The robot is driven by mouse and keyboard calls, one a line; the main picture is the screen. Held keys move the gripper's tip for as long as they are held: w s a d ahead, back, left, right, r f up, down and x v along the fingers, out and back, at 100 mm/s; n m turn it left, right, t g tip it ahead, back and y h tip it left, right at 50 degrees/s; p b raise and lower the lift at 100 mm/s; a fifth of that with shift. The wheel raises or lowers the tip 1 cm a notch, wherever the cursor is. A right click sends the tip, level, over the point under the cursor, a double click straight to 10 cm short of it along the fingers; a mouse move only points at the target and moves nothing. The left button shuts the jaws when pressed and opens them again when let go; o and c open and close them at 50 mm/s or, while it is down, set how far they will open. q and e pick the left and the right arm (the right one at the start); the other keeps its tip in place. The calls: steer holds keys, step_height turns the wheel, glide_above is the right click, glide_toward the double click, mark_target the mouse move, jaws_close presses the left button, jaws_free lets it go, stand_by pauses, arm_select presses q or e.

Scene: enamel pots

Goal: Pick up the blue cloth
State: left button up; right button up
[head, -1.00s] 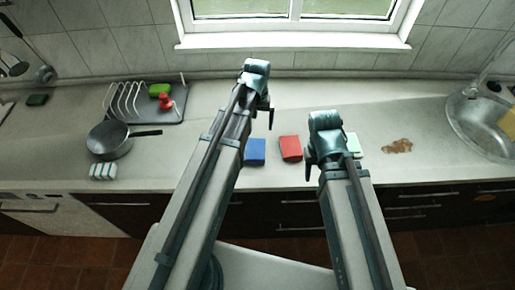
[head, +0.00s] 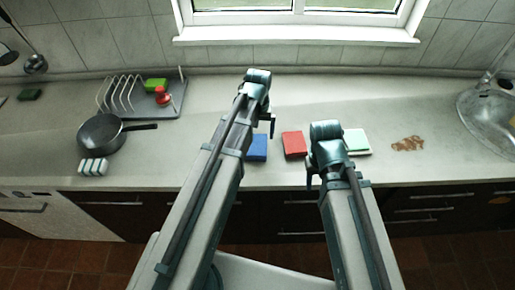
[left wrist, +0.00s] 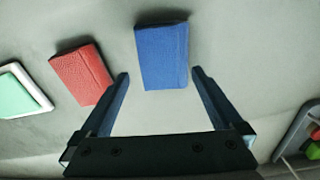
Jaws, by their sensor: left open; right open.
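The blue cloth (head: 258,147) is a folded block lying on the counter near its front edge, partly hidden by my left arm in the head view. In the left wrist view the cloth (left wrist: 162,52) lies just beyond and between my fingertips. My left gripper (left wrist: 160,76) is open and empty, pointing down over the counter; it also shows in the head view (head: 270,124). The cloth is not held. My right gripper (head: 309,178) is open and empty near the counter's front edge, right of the blue cloth.
A brown spill (head: 408,143) is further right, before the sink (head: 482,118). A pan (head: 101,134), striped sponge (head: 93,166) and dish rack (head: 170,103) stand left.

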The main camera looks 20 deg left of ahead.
mark_target(258, 144)
arm_select(q)
step_height(258, 144, down, 5)
steer(key=b, duration=0.4)
steer(key=shift+s+a+b, duration=0.1)
steer(key=shift+s+b, duration=0.05)
steer(key=shift+b, duration=0.25)
steer(key=c, duration=1.1)
steer(key=shift+r, duration=0.15)
